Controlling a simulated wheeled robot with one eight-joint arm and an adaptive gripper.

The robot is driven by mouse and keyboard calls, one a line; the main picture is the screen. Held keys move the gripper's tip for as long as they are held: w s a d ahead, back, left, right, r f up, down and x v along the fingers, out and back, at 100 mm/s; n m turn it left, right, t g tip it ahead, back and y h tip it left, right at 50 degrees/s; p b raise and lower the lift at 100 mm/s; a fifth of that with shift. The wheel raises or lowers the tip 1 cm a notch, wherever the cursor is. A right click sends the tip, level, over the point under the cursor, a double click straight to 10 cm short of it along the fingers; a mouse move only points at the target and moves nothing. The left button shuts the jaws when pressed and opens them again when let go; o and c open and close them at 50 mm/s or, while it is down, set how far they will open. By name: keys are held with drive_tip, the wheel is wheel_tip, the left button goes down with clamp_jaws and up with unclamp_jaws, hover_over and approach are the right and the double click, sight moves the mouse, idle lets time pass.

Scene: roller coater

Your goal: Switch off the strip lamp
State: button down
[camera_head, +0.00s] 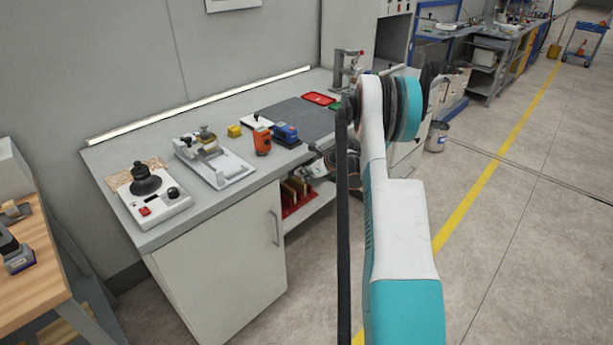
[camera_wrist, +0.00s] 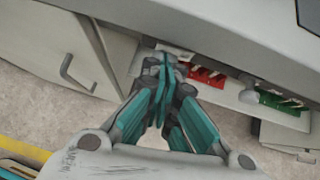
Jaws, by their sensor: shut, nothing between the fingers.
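The strip lamp (camera_head: 200,105) is a long thin bar along the back of the grey bench, at the foot of the wall. It glows white, so it is lit. I cannot make out for certain which switch belongs to it. My gripper (camera_wrist: 164,72) is shut and empty in the wrist view, in front of the bench's front edge. The lamp is not in the wrist view.
The bench (camera_head: 165,232) carries a white box with a red button (camera_head: 145,211), a white fixture (camera_head: 215,165), an orange device (camera_head: 262,140), a blue device (camera_head: 286,133) and a dark mat (camera_head: 308,119). Red bins (camera_wrist: 205,76) stand on the shelf below.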

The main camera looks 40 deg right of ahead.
drive_tip(key=shift+w+a+m+h+b, duration=0.45)
drive_tip(key=shift+a+m+h, duration=0.15)
drive_tip(key=shift+m, duration=0.3)
drive_tip(key=shift+r, duration=0.1)
drive_tip(key=shift+w, duration=0.1)
